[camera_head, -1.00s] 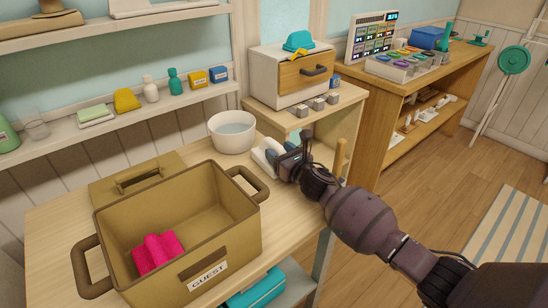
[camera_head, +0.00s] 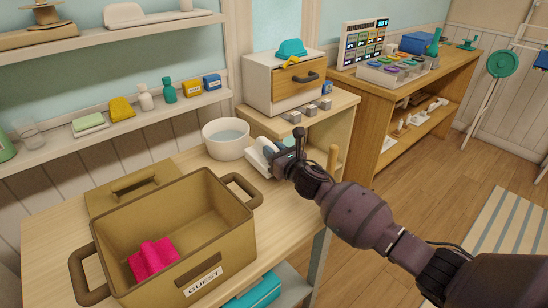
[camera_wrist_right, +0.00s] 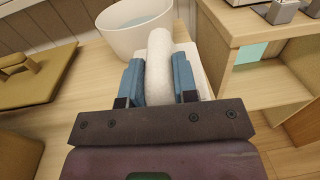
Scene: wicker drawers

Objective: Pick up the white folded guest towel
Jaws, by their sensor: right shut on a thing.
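The white folded guest towel (camera_wrist_right: 160,72) is between the blue fingers of my right gripper (camera_wrist_right: 160,82) in the right wrist view. The gripper is shut on it. In the head view the towel (camera_head: 259,153) shows as a white shape at the tip of my right gripper (camera_head: 272,158), just right of the white bowl (camera_head: 226,141). The gripper hides part of it. I cannot tell whether the towel touches the table. My left gripper is not in view.
A tan bin labelled GUEST (camera_head: 222,256) stands on the table (camera_head: 55,222) with a pink cloth (camera_head: 153,258) inside. Its lid (camera_head: 128,190) lies behind it. A small drawer unit (camera_head: 283,84) stands at the back right. A wooden peg (camera_head: 332,158) stands right of the gripper.

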